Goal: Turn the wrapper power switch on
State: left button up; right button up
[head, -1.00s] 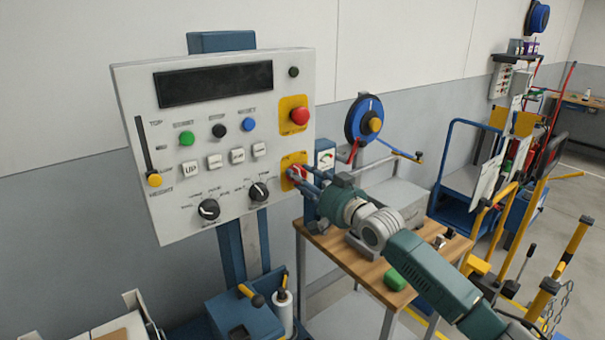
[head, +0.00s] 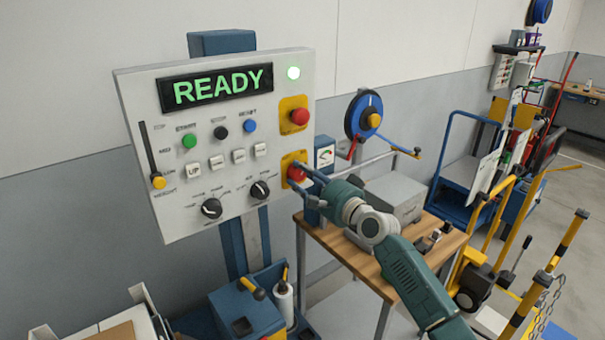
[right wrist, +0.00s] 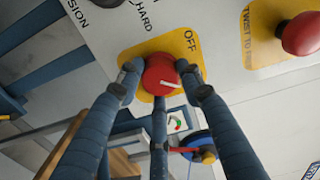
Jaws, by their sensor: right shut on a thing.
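The wrapper control panel (head: 220,205) is a white box on a blue column in the head view. Its power switch (head: 296,173) is a red knob on a yellow plate at the lower right; it also shows in the right wrist view (right wrist: 160,75), beside the word OFF. My right gripper (head: 304,180) is at the knob, its fingers closed around it; the fingers also show in the right wrist view (right wrist: 160,88). My left gripper is not in view.
A red emergency button (head: 299,116) on a yellow plate sits just above the switch. A wooden bench (head: 330,242) with a grey box stands behind my right arm. A blue strap reel (head: 364,116) is to the right. Carts and yellow posts stand farther right.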

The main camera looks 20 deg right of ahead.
jog(key=shift+m, duration=0.7)
jog(key=o, duration=1.2)
jog(key=shift+s+d, duration=0.1)
jog(key=shift+s, duration=0.05)
jog(key=v, duration=1.1)
jog(key=shift+s, duration=0.3)
